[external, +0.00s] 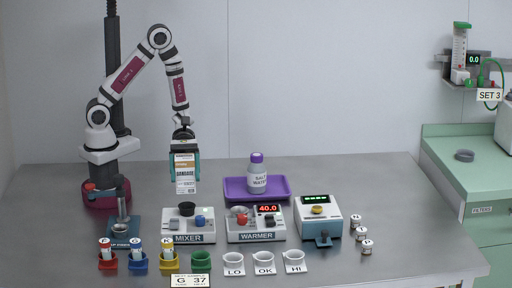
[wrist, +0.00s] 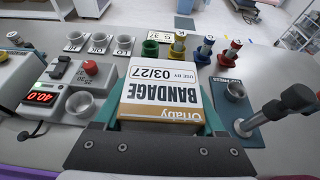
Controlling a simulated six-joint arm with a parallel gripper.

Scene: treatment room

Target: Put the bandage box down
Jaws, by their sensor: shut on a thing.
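The bandage box (external: 185,174) is white with an orange-brown band and hangs upright in my gripper (external: 184,166). In the external view it is in the air above the metal table, behind the mixer (external: 188,226). In the wrist view the box (wrist: 164,88) fills the middle, with "BANDAGE" and "03/27" on its face. The teal fingers of my gripper (wrist: 160,122) are shut on its two sides. The box hides part of the table beneath it, including the mixer in the wrist view.
A purple tray (external: 282,194) with a white bottle (external: 257,174) stands right of the box. The warmer (external: 256,225) and another device (external: 318,217) stand right of the mixer. Coloured cups with tubes (external: 138,259) and white cups (external: 264,261) line the front. Bare table (external: 60,205) shows at left.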

